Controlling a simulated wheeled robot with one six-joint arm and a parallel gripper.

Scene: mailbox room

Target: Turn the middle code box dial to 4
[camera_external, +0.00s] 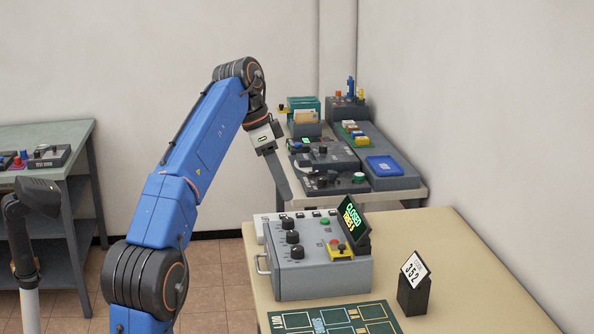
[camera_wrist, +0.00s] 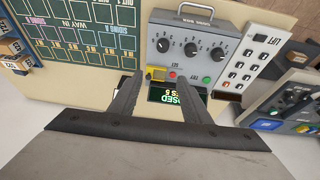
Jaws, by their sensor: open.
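The grey code box (camera_external: 322,275) stands on the near table, with three black dials in a row on its top. The middle dial (camera_external: 291,237) sits between the other two; it also shows in the wrist view (camera_wrist: 190,49). Its exact setting is too small to read. A display (camera_external: 351,222) on the box shows "CLOSED" and a tries line. My gripper (camera_external: 286,195) is open and empty, above and behind the box in the external view. In the wrist view my fingers (camera_wrist: 159,77) lie over the display side, apart from the dials.
The box carries a red and a green button and a yellow switch panel (camera_external: 341,253). A keypad marked "LIFT" (camera_wrist: 243,68) stands beside it. A black stand with a number card (camera_external: 413,290) and a green board (camera_external: 335,318) are on the table. Another equipment table stands behind.

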